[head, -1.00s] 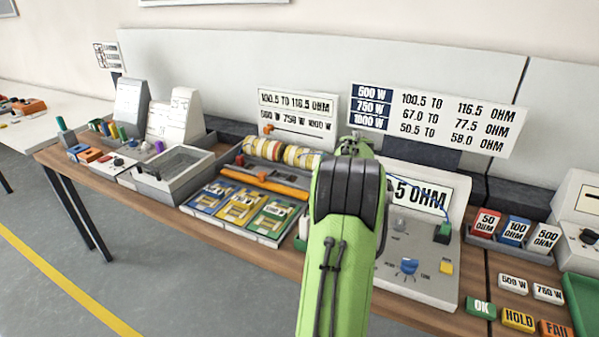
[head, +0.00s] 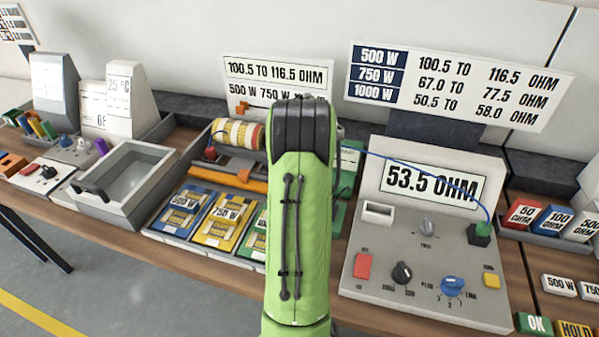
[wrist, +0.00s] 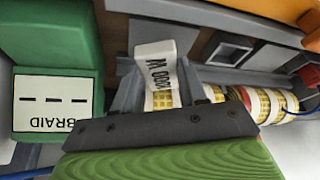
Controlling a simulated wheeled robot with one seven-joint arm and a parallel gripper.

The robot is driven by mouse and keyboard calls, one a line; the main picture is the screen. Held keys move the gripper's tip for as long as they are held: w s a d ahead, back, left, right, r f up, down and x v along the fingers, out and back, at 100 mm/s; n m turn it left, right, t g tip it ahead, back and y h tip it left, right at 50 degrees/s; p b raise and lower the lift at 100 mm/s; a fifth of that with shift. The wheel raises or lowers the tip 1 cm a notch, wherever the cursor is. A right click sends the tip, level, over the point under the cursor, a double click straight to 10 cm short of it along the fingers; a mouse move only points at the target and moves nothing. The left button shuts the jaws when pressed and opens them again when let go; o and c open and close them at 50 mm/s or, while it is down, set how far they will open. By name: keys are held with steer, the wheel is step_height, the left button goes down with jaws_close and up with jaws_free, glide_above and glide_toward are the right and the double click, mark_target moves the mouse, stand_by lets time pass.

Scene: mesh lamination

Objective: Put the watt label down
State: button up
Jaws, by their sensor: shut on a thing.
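The watt label (wrist: 155,62) is a small white block marked 1000 W, seen in the wrist view with its text turned sideways. My gripper (wrist: 158,85) is shut on it, a grey finger on either side. Yellow gridded mesh (wrist: 212,93) shows just below and beside the label; I cannot tell whether the label touches it. In the head view my green arm hides the gripper and the label. Other white labels, including 500 W (head: 558,285), lie on the bench at the right.
The meter (head: 432,190) reads 53.5 OHM on a grey console right of my arm. A green BRAID block (wrist: 50,55) is close left of the gripper in the wrist view. Range signs (head: 455,85) stand behind.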

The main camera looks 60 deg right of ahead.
steer(key=shift+f, duration=1.45)
steer(key=shift+f+b, duration=0.2)
steer(key=shift+b, duration=0.15)
steer(key=o, duration=1)
steer(key=shift+o, duration=0.2)
